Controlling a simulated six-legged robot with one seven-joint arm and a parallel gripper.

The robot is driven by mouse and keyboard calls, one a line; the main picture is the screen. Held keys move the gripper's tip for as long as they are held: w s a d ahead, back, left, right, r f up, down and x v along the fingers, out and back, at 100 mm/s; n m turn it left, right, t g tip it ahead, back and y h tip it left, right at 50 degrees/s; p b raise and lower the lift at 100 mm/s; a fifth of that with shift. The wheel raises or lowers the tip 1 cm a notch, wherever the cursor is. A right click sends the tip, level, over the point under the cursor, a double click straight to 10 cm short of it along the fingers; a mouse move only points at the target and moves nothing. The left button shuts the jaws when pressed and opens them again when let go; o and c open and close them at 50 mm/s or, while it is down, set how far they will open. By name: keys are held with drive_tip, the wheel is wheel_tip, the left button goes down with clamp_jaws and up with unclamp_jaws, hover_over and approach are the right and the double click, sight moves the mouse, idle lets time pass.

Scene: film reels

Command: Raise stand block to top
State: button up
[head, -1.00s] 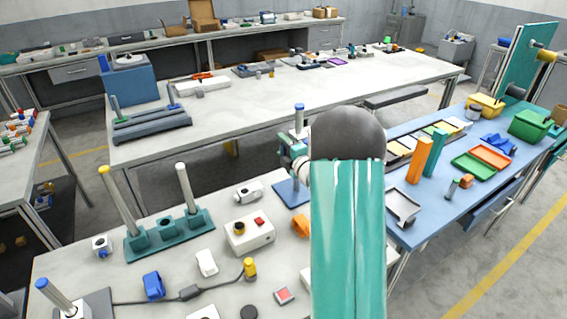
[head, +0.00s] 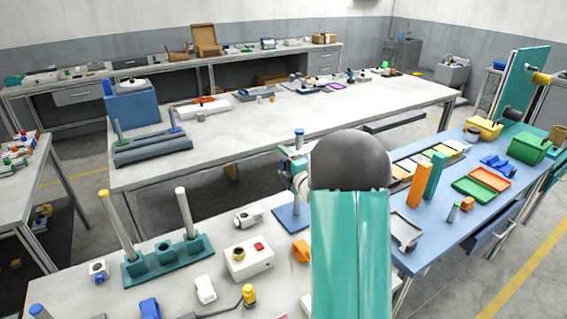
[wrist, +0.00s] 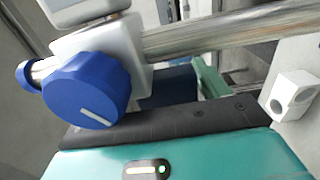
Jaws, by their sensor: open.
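The stand block is a white block (wrist: 135,55) with a large blue knob (wrist: 88,92), on a shiny metal rod (wrist: 225,32) in the wrist view. In the head view, the stand shows as a post with a blue cap (head: 299,132) above a blue base plate (head: 292,217). My gripper (head: 291,164) is beside this post, partly hidden by my dark rounded arm joint. It is open, with the block and knob close in front of my teal gripper body in the wrist view. I cannot tell whether the fingers touch the block.
A teal base with two rods (head: 168,258), a white box with a red button (head: 249,257) and a white clamp (head: 248,217) share the near bench. A blue bench (head: 425,262) with orange and green pieces is at right. A wide white table (head: 290,115) stands behind.

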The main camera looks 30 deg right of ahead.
drive_tip(key=s, duration=1.3)
drive_tip(key=shift+s+a, duration=0.2)
drive_tip(key=shift+a, duration=0.15)
drive_tip(key=shift+r, duration=0.1)
drive_tip(key=s+a+r+m+g+h, duration=0.25)
drive_tip(key=a+r+m+g, duration=0.35)
drive_tip(key=a+m, duration=0.45)
drive_tip(key=s+a+m+g+y, duration=0.3)
drive_tip(key=s+a+m+g, duration=0.3)
drive_tip(key=s+a, duration=1.3)
drive_tip(key=shift+a+r+m, duration=0.35)
drive_tip(key=shift+a+m, duration=0.05)
drive_tip(key=shift+m, duration=0.05)
drive_tip(key=shift+y, duration=0.25)
